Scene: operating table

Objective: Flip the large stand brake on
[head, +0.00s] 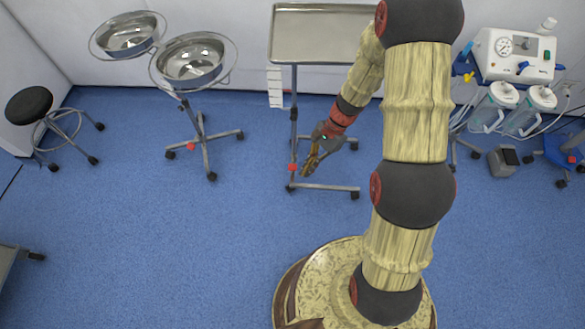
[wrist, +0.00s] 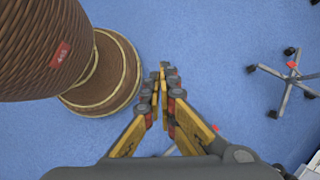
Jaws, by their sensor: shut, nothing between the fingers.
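A tall stand with a flat metal tray (head: 325,8) stands at the back middle in the head view. A small red brake piece (head: 292,167) sits low at its base, by the left foot. Whether it is on or off cannot be told. My gripper (head: 306,170) hangs low in front of this stand's base, pointing down and left, just right of the red piece. Contact cannot be told. In the wrist view my gripper (wrist: 160,85) has its fingers together and empty, over blue floor. The tray stand's brake is not clearly visible there.
A two-bowl stand (head: 198,130) with a red piece on its base is to the left; a wheeled base with a red piece (wrist: 292,65) shows in the wrist view. A stool (head: 30,105) is far left, a medical device (head: 515,55) right.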

